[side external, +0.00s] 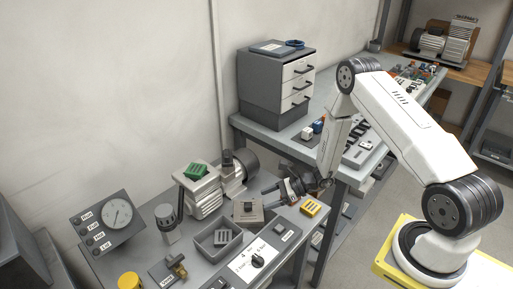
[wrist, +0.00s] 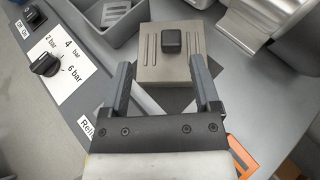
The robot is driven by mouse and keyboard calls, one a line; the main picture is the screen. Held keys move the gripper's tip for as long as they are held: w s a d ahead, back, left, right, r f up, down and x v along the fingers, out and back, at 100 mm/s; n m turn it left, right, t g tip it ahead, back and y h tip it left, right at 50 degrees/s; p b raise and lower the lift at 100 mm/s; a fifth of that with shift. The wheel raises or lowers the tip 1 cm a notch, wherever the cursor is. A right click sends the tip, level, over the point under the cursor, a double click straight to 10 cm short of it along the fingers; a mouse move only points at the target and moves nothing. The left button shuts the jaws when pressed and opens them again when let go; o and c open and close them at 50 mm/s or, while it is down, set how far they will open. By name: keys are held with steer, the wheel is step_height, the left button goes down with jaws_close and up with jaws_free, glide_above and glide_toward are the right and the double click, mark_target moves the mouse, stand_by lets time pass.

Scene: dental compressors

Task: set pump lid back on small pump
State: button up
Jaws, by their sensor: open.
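The pump lid looks to be the beige-grey square plate with grooves and a black knob; it rests on the grey bench in the side view (side external: 246,216) and the wrist view (wrist: 152,69). My gripper (side external: 276,196) is open and empty. In the wrist view its two fingers (wrist: 160,66) point at the lid's near edge, one toward each side; contact cannot be told. The small pump appears to be the grey ribbed machine (side external: 203,195) behind the lid, with a green slotted block (side external: 195,170) on top.
A grey bin (side external: 208,247) with a grey slotted block stands left of the lid. A pressure-dial panel (side external: 257,259) is in front, and a yellow-orange slotted block (side external: 310,207) lies to the right. A gauge board (side external: 108,222) and a drawer cabinet (side external: 268,98) stand farther off.

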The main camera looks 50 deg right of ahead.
mark_target(248, 204)
steer(key=shift+w+d+f+m+t, duration=0.2)
steer(key=shift+d+f+m+t, duration=0.2)
steer(key=shift+d+m+t, duration=0.1)
steer(key=shift+x, duration=1.35)
steer(key=shift+h, duration=0.3)
steer(key=shift+x, duration=2.6)
steer(key=shift+s+f, duration=0.15)
jaws_close()
